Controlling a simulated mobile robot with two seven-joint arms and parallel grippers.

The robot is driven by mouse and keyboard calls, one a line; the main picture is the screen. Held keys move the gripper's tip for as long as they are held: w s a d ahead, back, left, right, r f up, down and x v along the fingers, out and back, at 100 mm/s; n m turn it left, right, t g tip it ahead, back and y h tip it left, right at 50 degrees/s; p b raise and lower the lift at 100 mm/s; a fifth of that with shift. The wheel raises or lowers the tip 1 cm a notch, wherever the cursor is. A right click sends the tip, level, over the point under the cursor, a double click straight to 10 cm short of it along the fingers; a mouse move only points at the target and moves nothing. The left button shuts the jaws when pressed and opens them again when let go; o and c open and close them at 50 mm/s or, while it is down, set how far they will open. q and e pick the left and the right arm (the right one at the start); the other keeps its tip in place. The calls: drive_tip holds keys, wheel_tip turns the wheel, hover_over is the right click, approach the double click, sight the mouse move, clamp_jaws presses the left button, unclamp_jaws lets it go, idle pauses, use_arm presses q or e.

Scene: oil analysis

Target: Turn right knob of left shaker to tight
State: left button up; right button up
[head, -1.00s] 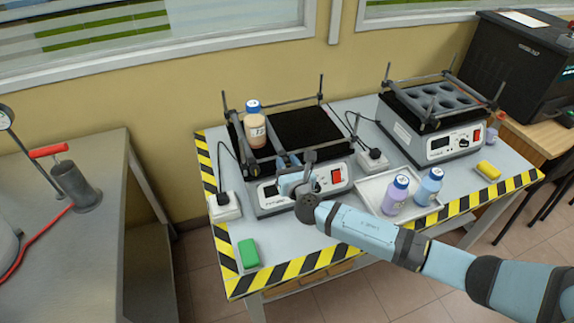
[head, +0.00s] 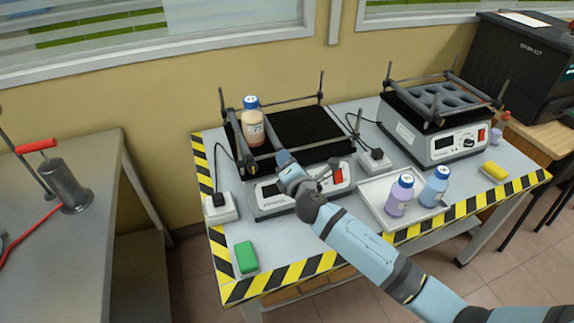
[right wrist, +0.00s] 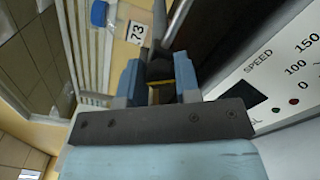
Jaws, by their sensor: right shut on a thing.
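The left shaker (head: 272,200) has a black platform, metal rods and a front panel with a display and a red switch. My right gripper (head: 282,158) is at the front of its platform, right of the tan bottle. In the right wrist view its two blue fingers (right wrist: 158,82) are shut on a small dark part, the right knob (right wrist: 159,68), at the end of a rod. The knob is mostly hidden by my fingers in the head view. How tight it is cannot be seen. My left gripper is not in view.
A tan bottle with a blue cap (head: 252,128) stands on the shaker's left side, close to my gripper. A white tray (head: 375,197) holds a purple and a blue bottle. A second shaker (head: 443,148) stands right. A green block (head: 246,257) lies front left.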

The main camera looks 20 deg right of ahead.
drive_tip(key=m+b, duration=0.1)
drive_tip(key=m, duration=0.5)
drive_tip(key=shift+m, duration=0.3)
idle(0.4)
drive_tip(key=o, duration=0.9)
